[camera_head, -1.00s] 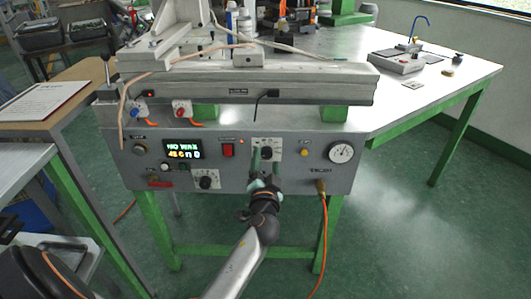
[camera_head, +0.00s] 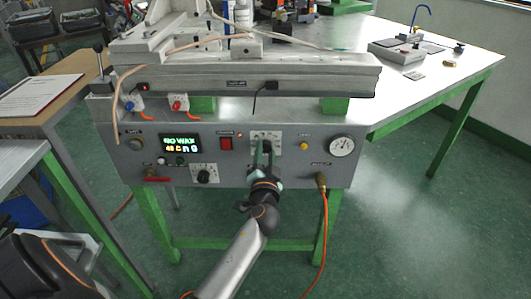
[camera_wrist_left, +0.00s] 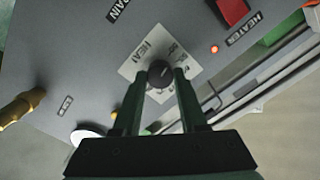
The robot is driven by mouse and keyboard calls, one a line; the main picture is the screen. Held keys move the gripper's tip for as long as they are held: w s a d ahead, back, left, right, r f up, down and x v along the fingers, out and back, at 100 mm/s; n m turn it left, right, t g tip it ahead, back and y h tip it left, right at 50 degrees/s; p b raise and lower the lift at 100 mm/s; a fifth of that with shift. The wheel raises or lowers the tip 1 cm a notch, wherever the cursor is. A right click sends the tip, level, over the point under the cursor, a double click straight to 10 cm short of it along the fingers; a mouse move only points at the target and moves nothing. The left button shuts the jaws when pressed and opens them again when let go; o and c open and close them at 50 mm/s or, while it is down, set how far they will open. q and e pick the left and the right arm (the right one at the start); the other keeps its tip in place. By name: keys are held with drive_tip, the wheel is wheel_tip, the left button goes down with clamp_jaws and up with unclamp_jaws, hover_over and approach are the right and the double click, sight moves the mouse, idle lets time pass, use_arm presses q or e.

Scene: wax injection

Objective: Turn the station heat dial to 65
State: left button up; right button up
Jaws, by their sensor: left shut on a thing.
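The heat dial is a dark round knob on a white marked plate (camera_head: 266,135) on the front of the grey station. In the left wrist view the dial (camera_wrist_left: 160,72) sits between my two fingertips, beside the printed word HEAT. My left gripper (camera_head: 265,149) comes up from below and is shut on the dial, one finger on each side. The fingers hide part of the dial and plate in the head view, and I cannot read the dial's setting. The lit display (camera_head: 181,144) shows NO WAX above a row of smaller characters. My right gripper is not in view.
A red switch (camera_head: 226,143) and a second dial (camera_head: 205,173) are left of the gripper. A pressure gauge (camera_head: 342,146) and a brass fitting with an orange hose (camera_head: 325,215) are to its right. A metal beam (camera_head: 310,78) lies above the panel.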

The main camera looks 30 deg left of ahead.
use_arm(q)
clamp_jaws()
idle(0.3)
